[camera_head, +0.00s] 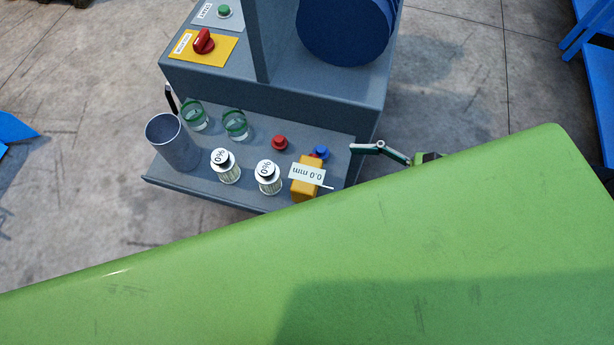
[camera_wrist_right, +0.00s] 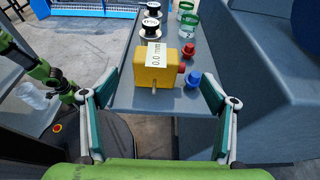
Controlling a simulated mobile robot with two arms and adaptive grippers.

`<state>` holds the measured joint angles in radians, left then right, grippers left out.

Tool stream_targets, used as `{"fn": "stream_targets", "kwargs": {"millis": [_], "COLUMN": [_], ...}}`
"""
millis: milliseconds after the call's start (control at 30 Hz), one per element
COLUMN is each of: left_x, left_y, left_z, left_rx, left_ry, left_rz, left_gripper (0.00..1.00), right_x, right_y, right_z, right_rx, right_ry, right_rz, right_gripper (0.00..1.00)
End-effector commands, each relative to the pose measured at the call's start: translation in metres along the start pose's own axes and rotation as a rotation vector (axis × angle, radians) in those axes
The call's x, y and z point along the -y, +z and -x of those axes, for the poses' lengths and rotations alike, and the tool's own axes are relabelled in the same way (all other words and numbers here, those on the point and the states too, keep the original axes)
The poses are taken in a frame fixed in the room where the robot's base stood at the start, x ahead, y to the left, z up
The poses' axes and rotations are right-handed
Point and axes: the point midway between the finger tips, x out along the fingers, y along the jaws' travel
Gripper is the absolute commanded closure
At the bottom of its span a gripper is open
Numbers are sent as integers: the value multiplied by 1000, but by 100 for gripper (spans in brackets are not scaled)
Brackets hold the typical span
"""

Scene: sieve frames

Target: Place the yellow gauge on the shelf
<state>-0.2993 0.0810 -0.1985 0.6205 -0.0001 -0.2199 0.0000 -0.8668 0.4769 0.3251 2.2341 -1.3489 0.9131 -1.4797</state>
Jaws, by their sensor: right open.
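The yellow gauge (camera_head: 302,190) is a small box with a white "0.0 mm" label and a thin pin. It stands at the right end of the grey shelf (camera_head: 222,185) in the head view. The wrist view also shows the gauge (camera_wrist_right: 160,72) beyond my fingertips, near the shelf's end. My right gripper (camera_head: 383,151) is open and empty, to the right of the gauge; one finger shows there. Its two fingers (camera_wrist_right: 157,92) are spread wide in the wrist view, with the gauge ahead between them, apart from both. Green and black parts at the wrist view's left appear to be my left gripper (camera_wrist_right: 50,78); its jaws are unclear.
A red knob (camera_head: 279,142) and blue knob (camera_head: 321,152) are close behind the gauge. Two "0%" jars (camera_head: 228,174), two green-rimmed glasses (camera_head: 236,124) and a grey cup (camera_head: 173,142) stand further left. The machine's wall (camera_head: 290,110) rises behind the shelf.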

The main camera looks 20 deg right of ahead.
Motion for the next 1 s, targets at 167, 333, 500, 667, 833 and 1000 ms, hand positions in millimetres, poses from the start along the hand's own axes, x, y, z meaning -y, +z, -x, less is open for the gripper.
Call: {"fn": "stream_targets", "kwargs": {"millis": [167,333,500,667,833,1000], "left_x": [-3,-4,-4,-3,-3,-2], "left_y": [0,0,-1,-1,-1,-1], "left_z": [7,8,17,24,25,25], "left_rx": [1,1,2,2,2,2], "left_ry": [4,5,5,4,4,3], "left_rz": [0,-1,-1,-1,-2,-1], "left_gripper": [46,46,46,46,46,46], "right_x": [1,0,-3,-6,-7,-7], "right_y": [3,2,7,7,5,4], "right_z": [-32,-46,-63,-87,-98,-98], "right_rx": [4,3,6,5,2,2], "right_ry": [-4,-2,-4,-6,-4,-3], "right_rz": [-3,-4,-6,-5,-5,-5], "right_gripper": [21,21,21,21,21,21]}}
